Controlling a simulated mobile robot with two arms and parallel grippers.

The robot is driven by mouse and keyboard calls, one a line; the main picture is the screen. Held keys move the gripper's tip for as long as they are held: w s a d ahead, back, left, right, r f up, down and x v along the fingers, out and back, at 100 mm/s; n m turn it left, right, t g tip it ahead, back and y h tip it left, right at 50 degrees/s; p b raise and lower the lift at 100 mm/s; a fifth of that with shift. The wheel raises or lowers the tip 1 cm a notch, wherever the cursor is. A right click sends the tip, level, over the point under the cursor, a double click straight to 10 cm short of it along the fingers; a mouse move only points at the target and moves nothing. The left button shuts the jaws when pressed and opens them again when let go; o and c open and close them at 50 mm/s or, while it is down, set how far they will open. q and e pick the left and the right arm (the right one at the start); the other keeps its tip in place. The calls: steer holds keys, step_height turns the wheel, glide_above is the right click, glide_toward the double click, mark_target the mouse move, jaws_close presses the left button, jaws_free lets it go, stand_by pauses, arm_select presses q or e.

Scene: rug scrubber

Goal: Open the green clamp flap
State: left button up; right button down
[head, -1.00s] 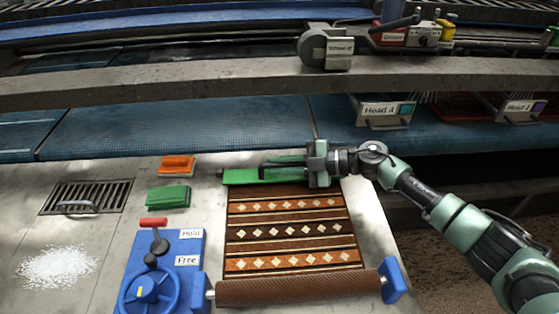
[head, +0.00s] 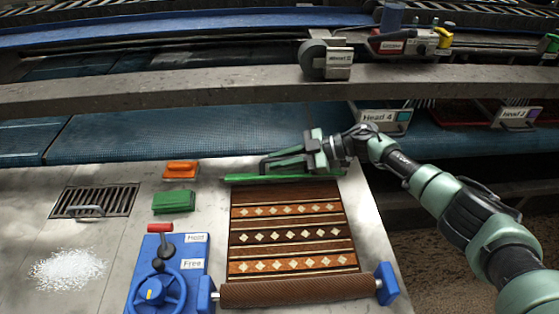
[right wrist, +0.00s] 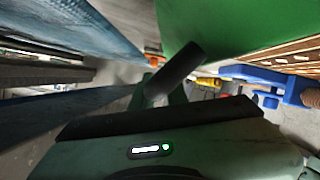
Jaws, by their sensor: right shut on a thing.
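The green clamp flap (head: 245,179) runs along the far end of the patterned rug (head: 300,236). In the head view it shows as a thin green strip, so it looks tilted up towards edge-on. In the right wrist view its broad green face (right wrist: 225,25) fills the upper middle. My right gripper (head: 268,165) reaches in from the right and is shut on the flap, its fingers pointing left along it. The fingers partly hide the flap's upper edge. My left gripper is not in view.
A blue winder (head: 160,285) with a red lever stands left of the rug, and a brown roller (head: 298,291) lies at its near end. A grey beam (head: 200,88) crosses behind.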

mark_target(286, 158)
steer(key=shift+r, duration=0.1)
steer(key=c, duration=1.7)
jaws_free()
steer(key=shift+d, duration=0.1)
steer(key=b+v, duration=0.1)
steer(key=v, duration=0.5)
steer(key=shift+w+d, duration=0.1)
steer(key=shift+d, duration=0.05)
steer(key=shift+d+r, duration=0.25)
steer(key=shift+d, duration=0.3)
